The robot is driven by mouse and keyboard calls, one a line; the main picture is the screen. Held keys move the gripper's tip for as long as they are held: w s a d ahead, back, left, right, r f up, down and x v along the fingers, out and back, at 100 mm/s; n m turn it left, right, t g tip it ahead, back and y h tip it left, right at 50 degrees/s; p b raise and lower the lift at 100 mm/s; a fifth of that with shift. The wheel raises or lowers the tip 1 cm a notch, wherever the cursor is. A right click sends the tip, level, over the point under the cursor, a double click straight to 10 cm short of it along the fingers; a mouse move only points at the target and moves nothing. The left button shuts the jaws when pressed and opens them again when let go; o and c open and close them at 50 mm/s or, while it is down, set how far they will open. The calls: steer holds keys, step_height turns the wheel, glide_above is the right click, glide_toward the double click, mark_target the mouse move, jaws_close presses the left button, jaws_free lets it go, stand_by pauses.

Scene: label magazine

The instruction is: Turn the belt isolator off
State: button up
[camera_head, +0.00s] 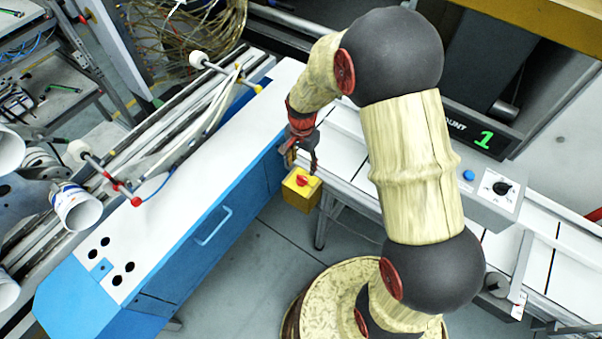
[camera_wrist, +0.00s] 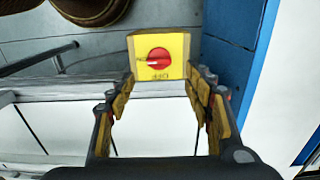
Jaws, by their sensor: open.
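The belt isolator is a yellow box (camera_head: 301,190) with a red rotary knob (camera_head: 302,181), beside the blue cabinet. In the wrist view the red knob (camera_wrist: 158,61) is on the box's face (camera_wrist: 177,43), with a pale bar pointing to the left. Small lettering shows on the face below the knob; I cannot read it surely. My gripper (camera_head: 303,160) is just above the box in the head view. In the wrist view my gripper (camera_wrist: 163,90) has its fingers spread apart, one on each side, with the box beyond them. Nothing is between the fingers.
A blue cabinet (camera_head: 200,235) with a white top stands left of the isolator. A white conveyor (camera_head: 345,160) runs behind it to the right. A control box with a black dial (camera_head: 500,188) and blue button (camera_head: 468,175) sits at right.

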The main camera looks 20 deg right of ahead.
mark_target(302, 177)
step_height(302, 177, down, 7)
steer(key=shift+f+b, duration=0.2)
steer(key=shift+b, duration=0.5)
steer(key=shift+c, duration=0.3)
steer(key=c, duration=1.1)
